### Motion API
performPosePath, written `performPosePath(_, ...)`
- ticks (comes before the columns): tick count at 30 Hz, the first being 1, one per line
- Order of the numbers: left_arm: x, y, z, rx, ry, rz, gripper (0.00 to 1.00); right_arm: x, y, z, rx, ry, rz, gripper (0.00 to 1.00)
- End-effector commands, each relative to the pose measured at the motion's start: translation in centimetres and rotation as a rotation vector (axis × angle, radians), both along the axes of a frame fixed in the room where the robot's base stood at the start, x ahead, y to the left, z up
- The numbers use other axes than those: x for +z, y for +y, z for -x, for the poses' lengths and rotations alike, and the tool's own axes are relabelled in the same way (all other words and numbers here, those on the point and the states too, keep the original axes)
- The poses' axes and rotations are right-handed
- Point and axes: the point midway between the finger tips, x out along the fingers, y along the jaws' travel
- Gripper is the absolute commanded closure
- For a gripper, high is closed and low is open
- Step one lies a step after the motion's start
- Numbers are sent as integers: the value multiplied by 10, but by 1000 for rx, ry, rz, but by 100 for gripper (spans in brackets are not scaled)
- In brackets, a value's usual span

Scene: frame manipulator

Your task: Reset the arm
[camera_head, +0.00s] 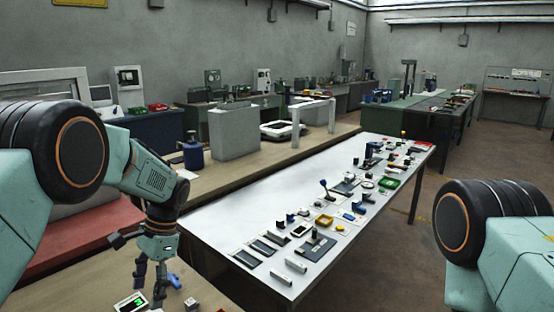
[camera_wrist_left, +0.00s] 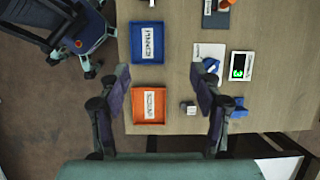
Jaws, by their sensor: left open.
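My left arm comes in from the left in the head view and hangs down over a wooden bench. My left gripper (camera_head: 150,284) points downward, fingers apart. In the left wrist view the gripper (camera_wrist_left: 160,82) has its two fingers spread wide with nothing held between them. Beneath it in that view lie an orange tray (camera_wrist_left: 135,121) and a blue tray (camera_wrist_left: 134,57), both with white labels. A small grey block (camera_wrist_left: 188,107) lies near the right finger. My right gripper is out of view; only part of my right arm shows.
A device with a green display (camera_wrist_left: 241,66) and a blue part (camera_wrist_left: 238,112) lie right of the gripper on the wooden bench. A long white table (camera_head: 240,215) carries several tools and parts. A blue canister (camera_head: 193,155) stands behind the left arm. Floor shows left of the trays.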

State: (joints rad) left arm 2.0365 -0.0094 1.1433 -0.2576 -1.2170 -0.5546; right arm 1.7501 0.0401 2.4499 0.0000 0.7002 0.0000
Motion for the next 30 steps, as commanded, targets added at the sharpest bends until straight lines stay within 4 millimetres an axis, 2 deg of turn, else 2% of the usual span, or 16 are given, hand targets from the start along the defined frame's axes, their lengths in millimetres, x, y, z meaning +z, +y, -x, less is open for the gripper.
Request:
performPosePath(3, 0, 1, -1, 0, 0, 0, 35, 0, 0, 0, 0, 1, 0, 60)
performPosePath(11, -60, -6, 24, 45, -36, 42, 35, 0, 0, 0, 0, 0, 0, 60)
performPosePath(17, -110, -15, 57, 104, -74, 81, 35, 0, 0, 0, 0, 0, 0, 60)
performPosePath(20, -140, -22, 85, 153, -99, 105, 35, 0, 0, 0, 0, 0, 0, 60)
performPosePath(24, -178, -32, 132, 244, -143, 138, 35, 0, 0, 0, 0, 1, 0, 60)
performPosePath(30, -210, -43, 199, 377, -202, 163, 35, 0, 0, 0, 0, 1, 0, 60)
